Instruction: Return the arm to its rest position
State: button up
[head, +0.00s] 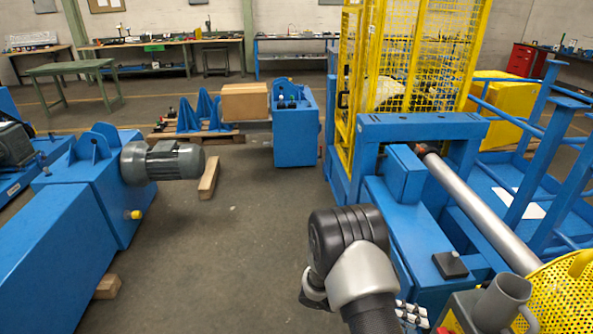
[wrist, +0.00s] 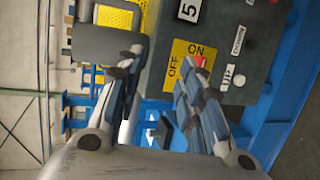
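My arm rises from the bottom of the head view, with a dark rounded joint and a grey link. My gripper (head: 411,316) shows only in part at the bottom edge there, beside a grey box. In the wrist view my gripper (wrist: 156,82) has its two fingers apart, with nothing held between them. Its fingers are close to a grey control panel (wrist: 225,50) with a yellow ON/OFF label (wrist: 190,63), a red switch (wrist: 201,71) and white buttons; I cannot tell whether they touch.
A blue machine frame (head: 425,128) with a long metal shaft (head: 480,213) stands right of my arm. A yellow perforated guard (head: 567,301) and a grey cylinder (head: 502,298) are at the lower right. A yellow mesh cage (head: 425,60) stands behind.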

jog(key=s+a+r+y, duration=0.2)
jog(key=s+r+y, duration=0.15)
jog(key=r, duration=0.65)
jog(key=s+a+r+n+t+y, duration=0.2)
jog(key=s+a+r+t+y, duration=0.6)
jog(key=s+a+r+y, duration=0.3)
jog(key=shift+s+a+r, duration=0.65)
jog(key=shift+s+r, duration=1.55)
jog(key=shift+r, duration=0.35)
